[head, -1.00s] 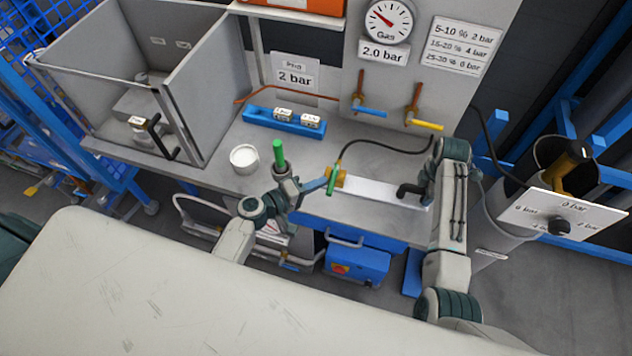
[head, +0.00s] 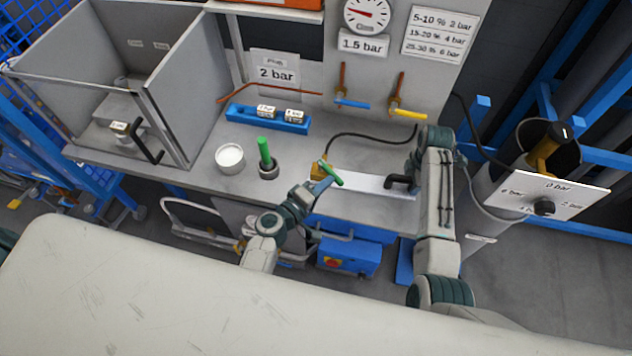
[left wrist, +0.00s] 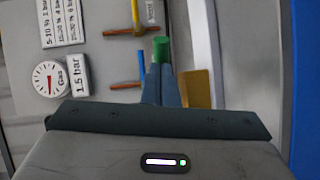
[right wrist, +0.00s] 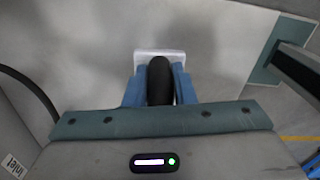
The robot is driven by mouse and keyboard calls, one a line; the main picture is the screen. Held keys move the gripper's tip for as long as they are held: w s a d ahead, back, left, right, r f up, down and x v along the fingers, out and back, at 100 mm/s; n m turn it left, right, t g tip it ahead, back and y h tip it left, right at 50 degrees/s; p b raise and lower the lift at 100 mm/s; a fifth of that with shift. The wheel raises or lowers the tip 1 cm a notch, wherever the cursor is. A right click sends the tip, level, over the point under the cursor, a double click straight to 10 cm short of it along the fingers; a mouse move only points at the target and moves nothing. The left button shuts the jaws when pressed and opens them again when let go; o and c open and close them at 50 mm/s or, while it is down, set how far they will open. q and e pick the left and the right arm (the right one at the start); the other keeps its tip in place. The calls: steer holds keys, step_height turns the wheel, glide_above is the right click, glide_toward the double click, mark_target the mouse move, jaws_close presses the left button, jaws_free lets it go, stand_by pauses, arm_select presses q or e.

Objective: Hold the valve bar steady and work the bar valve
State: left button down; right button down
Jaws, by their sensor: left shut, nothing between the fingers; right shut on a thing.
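The valve bar (head: 362,182) is a flat pale bar near the bench's front edge. At its left end is a brass bar valve (head: 318,171) with a green lever (head: 331,174), which lies slanted across the valve. My left gripper (head: 324,185) is shut and empty beside the lever. In the left wrist view its blue fingers (left wrist: 161,85) are together, with the lever's green end (left wrist: 161,48) at their tips; contact is unclear. My right gripper (right wrist: 159,85) is shut on the black handle (right wrist: 160,82) at the bar's right end, also visible in the head view (head: 399,181).
The gauge (head: 367,14) sits above a 1.5 bar label (head: 363,45). Blue (head: 352,104) and yellow (head: 407,113) wall levers are behind. A white cup (head: 230,158), a green-handled tool (head: 265,152) and a blue block (head: 268,118) stand left. A black hose (head: 375,136) runs behind the bar.

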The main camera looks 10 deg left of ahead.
mark_target(338, 181)
arm_select(q)
steer(key=shift+w+d, duration=0.4)
steer(key=shift+d, duration=0.4)
steer(key=shift+w+d, duration=0.4)
steer(key=shift+d, duration=0.35)
steer(key=shift+w+d, duration=0.9)
steer(key=shift+w, duration=0.25)
arm_select(e)
steer(key=shift+a+f, duration=0.1)
arm_select(q)
steer(key=v, duration=1.2)
arm_select(e)
steer(key=c, duration=1.1)
jaws_free()
